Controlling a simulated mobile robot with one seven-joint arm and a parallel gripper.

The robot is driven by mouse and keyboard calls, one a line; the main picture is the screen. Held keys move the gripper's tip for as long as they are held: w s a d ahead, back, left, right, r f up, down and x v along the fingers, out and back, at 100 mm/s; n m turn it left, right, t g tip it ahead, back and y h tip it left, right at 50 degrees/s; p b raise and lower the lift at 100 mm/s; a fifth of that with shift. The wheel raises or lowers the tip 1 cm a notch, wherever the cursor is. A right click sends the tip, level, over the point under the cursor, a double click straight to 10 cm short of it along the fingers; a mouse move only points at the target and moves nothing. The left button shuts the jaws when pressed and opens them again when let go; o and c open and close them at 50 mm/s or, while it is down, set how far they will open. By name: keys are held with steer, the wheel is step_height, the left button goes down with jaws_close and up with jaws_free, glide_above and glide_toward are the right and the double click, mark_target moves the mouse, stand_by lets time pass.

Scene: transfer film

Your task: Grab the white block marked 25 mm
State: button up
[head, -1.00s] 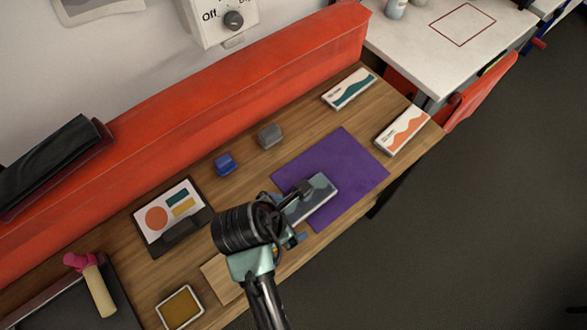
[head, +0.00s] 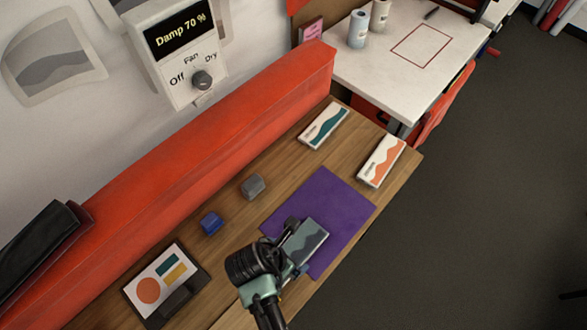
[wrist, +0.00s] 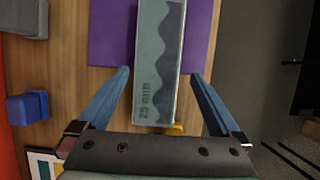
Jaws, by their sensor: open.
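A pale grey-green block (wrist: 160,60) with a dark wave band and the marking "25 mm" lies on the purple mat (head: 340,205). It also shows in the head view (head: 311,240), partly hidden by my gripper. My gripper (wrist: 160,72) is open over its near end, with one blue finger on either side and gaps between. In the head view my gripper (head: 298,250) is at the mat's near left edge. Two white blocks lie beyond the mat, one with a teal wave (head: 324,125) and one with an orange wave (head: 382,161); their small print is unreadable.
A blue block (head: 212,223) and a grey block (head: 253,187) stand left of the mat. A clipboard-like board (head: 160,284) with coloured shapes lies nearer. A red padded ledge (head: 200,140) runs along the wall side. A white table (head: 375,75) stands beyond.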

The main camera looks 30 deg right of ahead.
mark_target(293, 253)
steer(key=shift+x, duration=2.4)
steer(key=shift+a, duration=0.15)
steer(key=shift+w, duration=0.1)
steer(key=c, duration=1.2)
